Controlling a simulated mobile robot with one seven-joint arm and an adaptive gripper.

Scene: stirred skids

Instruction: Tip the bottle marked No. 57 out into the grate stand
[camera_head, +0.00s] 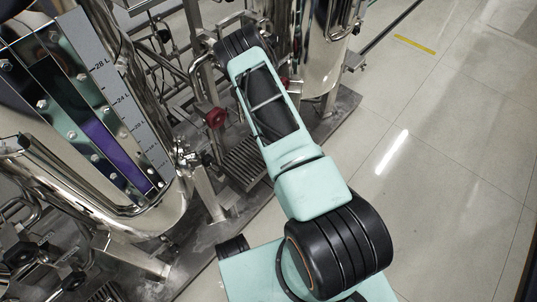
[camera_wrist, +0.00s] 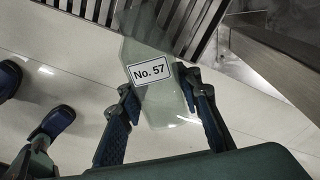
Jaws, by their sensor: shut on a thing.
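The bottle marked No. 57 (camera_wrist: 165,108) is clear glass with a white label, seen in the wrist view. My gripper (camera_wrist: 162,98) is shut on it, one dark finger on each side. The bottle's upper part reaches toward the top edge of that view, in front of or over dark slats. These slats (camera_wrist: 197,22) look like a grate, perhaps the grate stand; I cannot tell how far the bottle is from them. In the head view a slatted grate (camera_head: 246,160) lies low between the steel vessels. My gripper and the bottle are hidden there.
In the head view, a large steel vessel (camera_head: 150,210) with a litre scale stands left, another vessel (camera_head: 325,60) at the top. Pipes and a red valve handle (camera_head: 215,117) lie near my arm. The tiled floor (camera_head: 440,150) at right is clear.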

